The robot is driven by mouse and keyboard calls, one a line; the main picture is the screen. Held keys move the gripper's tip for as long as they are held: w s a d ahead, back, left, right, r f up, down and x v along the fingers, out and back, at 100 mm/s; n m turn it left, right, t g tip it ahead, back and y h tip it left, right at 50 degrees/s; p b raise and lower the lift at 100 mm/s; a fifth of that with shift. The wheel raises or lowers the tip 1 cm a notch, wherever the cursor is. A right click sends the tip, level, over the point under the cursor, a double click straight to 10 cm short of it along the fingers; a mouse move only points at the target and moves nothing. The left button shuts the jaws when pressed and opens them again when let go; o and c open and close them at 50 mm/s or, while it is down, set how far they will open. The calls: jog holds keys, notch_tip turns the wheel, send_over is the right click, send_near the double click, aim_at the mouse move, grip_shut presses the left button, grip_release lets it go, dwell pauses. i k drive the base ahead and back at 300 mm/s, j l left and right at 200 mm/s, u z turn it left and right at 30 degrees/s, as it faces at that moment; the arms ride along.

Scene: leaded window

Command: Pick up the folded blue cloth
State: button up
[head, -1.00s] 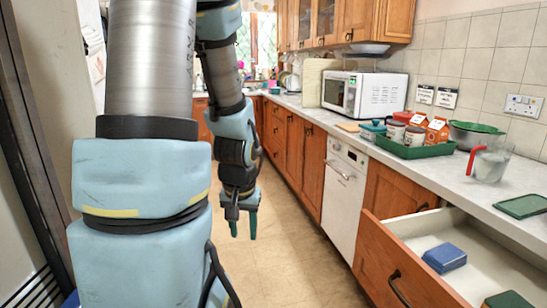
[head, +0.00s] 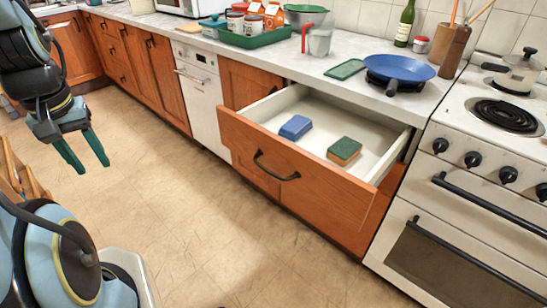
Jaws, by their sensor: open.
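The folded blue cloth (head: 295,127) is a small blue block-like bundle lying in the open drawer (head: 262,158), toward its left side. A green-topped sponge (head: 344,151) with an orange-brown side lies to its right in the same drawer, apart from it. My gripper (head: 82,153) is at the left of the head view, over the floor and well away from the drawer. Its two green fingers point down, apart and empty. Nothing hides the cloth.
The drawer stands out from the counter. On the counter are a green tray (head: 245,38), a clear jug (head: 319,40), a green flat item (head: 345,69) and a blue pan (head: 399,69). The stove (head: 480,150) stands right of the drawer. The floor in front is clear.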

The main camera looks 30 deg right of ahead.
aim_at(293, 129)
jog(key=z, duration=2.6)
jog(key=i+u, duration=0.1)
jog(key=u, duration=2.3)
jog(key=l+u, duration=0.35)
jog(key=l, duration=0.9)
